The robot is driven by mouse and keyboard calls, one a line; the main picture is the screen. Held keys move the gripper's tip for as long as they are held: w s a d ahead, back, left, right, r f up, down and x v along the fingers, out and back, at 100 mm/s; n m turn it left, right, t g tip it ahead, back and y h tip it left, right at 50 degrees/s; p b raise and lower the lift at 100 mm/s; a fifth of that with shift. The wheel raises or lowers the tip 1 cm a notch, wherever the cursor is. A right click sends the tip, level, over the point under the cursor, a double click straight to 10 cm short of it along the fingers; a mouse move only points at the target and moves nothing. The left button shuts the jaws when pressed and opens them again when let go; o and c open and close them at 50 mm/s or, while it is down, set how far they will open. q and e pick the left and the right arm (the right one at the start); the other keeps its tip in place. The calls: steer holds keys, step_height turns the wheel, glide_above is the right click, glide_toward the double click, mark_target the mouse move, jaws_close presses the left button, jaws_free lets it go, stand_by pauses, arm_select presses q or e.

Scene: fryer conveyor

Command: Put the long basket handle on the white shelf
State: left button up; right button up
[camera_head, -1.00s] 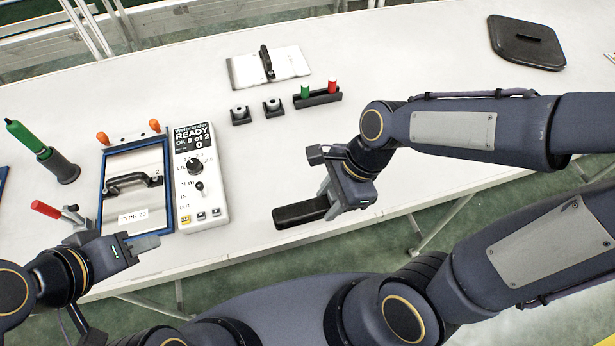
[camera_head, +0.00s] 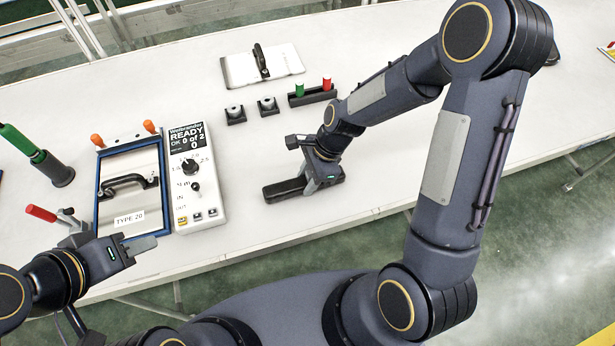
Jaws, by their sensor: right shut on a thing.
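No basket or white shelf is recognisable in the head view. A long black bar-like piece (camera_head: 282,190) is over the white table near its front edge, right of the grey control box. I cannot tell whether it touches the table. My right gripper (camera_head: 312,182) is shut on this black piece and hides part of its right end. My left gripper (camera_head: 143,246) is at the table's front edge, just below the blue-framed panel, and seems empty. Its finger gap is not clear.
The white table (camera_head: 380,200) is clear right of the black piece. A blue-framed panel with a black handle (camera_head: 128,182), a control box (camera_head: 196,180), a red lever (camera_head: 42,213) and a green-topped tool (camera_head: 20,140) stand left. A white plate (camera_head: 285,62) and red-green pegs (camera_head: 312,95) are behind.

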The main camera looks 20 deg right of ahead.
steer(key=shift+f, duration=0.15)
steer(key=o, duration=1.1)
steer(key=v, duration=1.2)
steer(key=s+d+r+n+t, duration=0.1)
steer(key=s+r+n+t, duration=0.1)
steer(key=s+n, duration=0.3)
steer(key=s+d+r+n+t, duration=0.1)
steer(key=s+r+n+t, duration=0.1)
steer(key=s+r+n, duration=0.2)
steer(key=s+d+r+n+t, duration=0.1)
steer(key=s+r+n, duration=0.2)
steer(key=s+n, duration=0.4)
steer(key=shift+s+d+t+h, duration=0.3)
steer(key=shift+t+h, duration=0.1)
